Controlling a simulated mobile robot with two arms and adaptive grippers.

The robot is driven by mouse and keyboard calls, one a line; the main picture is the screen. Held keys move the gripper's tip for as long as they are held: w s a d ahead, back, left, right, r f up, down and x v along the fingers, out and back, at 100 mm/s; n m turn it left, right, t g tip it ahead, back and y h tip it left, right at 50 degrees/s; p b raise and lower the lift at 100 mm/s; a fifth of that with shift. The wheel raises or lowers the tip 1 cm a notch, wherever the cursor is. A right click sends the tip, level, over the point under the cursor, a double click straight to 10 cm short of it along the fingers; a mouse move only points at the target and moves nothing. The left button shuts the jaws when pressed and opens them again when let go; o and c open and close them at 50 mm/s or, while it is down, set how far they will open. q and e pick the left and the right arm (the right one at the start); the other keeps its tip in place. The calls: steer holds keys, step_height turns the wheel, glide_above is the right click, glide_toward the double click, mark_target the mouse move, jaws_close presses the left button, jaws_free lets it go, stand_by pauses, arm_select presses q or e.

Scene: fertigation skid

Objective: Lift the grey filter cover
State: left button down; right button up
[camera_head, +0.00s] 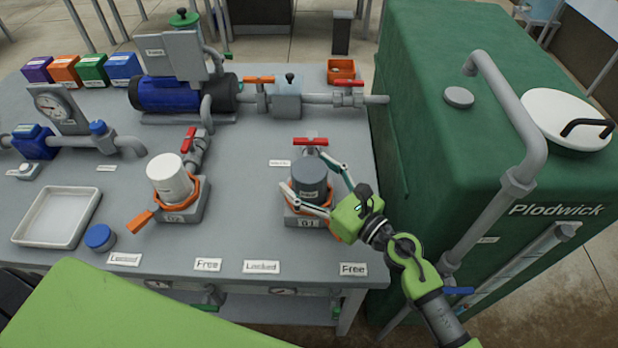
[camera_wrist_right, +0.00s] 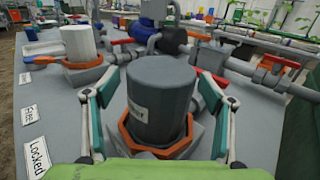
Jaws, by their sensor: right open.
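The grey filter cover (camera_head: 309,180) is a dark grey cylinder standing upright in an orange collar on the base marked G1, at the right part of the bench. In the right wrist view the grey filter cover (camera_wrist_right: 160,95) fills the middle, with its label partly shown. My right gripper (camera_head: 318,190) is open, with one finger on each side of the cover. In the right wrist view the fingers (camera_wrist_right: 158,95) stand beside it with small gaps; I cannot tell whether either touches. My left gripper is not in view.
A white filter cover (camera_head: 170,178) stands left, with an orange lever (camera_head: 140,220) sticking out. A red-handled valve (camera_head: 310,141) sits close behind the grey cover. The green tank (camera_head: 440,150) rises to the right. A white tray (camera_head: 57,217) and blue cap (camera_head: 99,237) lie far left.

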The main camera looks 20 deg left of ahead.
steer(key=shift+c, duration=0.7)
steer(key=c, duration=1.2)
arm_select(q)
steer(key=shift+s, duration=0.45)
